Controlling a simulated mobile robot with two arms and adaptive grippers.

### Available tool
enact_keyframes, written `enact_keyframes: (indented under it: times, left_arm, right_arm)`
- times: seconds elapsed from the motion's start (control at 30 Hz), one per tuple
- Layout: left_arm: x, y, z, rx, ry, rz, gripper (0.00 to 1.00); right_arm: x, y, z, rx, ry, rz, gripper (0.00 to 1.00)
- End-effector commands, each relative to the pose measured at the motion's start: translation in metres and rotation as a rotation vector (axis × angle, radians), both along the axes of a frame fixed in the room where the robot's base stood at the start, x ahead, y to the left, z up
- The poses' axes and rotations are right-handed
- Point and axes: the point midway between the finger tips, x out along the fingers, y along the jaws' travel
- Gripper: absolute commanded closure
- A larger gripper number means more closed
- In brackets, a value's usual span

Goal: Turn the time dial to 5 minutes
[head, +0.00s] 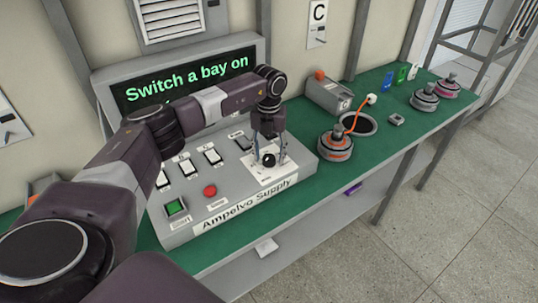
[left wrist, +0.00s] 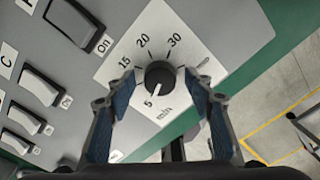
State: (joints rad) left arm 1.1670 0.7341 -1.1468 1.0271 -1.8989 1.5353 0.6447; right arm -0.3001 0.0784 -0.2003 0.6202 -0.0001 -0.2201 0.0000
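The time dial (head: 269,160) is a black round knob on a white plate on the sloped grey Ampelvo Supply panel (head: 186,222). In the left wrist view the dial (left wrist: 159,75) has printed marks 5, 15, 20 and 30, with "min" lettering below. A white line on the knob points down toward the 5. My left gripper (head: 268,147) is over the dial from above. In the left wrist view its blue-padded fingers (left wrist: 159,84) are spread on either side of the knob, with visible gaps. My right gripper is not in view.
A display (head: 187,86) reads "Switch a bay on". The panel has several rocker switches (head: 213,156), a red button (head: 210,190) and a green button (head: 175,207). Right of it, hub motors (head: 336,145) and a grey box (head: 328,95) stand on the green bench.

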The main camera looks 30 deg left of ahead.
Motion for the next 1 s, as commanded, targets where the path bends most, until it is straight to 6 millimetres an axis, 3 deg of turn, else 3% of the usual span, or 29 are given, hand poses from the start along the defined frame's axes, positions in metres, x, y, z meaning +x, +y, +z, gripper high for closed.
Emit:
enact_keyframes:
  times: [0.2, 0.33, 0.73, 1.0]
  left_arm:
    - [-0.001, 0.000, 0.000, 0.000, 0.002, -0.001, 0.52]
    - [0.000, 0.000, 0.010, 0.000, 0.001, -0.002, 0.52]
    - [0.001, 0.000, 0.091, -0.001, -0.003, -0.001, 0.52]
    - [0.000, 0.000, 0.118, 0.000, 0.000, 0.000, 0.52]
  right_arm:
    - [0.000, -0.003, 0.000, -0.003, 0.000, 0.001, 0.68]
    - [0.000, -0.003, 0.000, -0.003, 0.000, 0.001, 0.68]
    - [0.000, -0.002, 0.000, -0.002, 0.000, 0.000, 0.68]
    - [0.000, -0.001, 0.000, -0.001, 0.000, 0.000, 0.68]
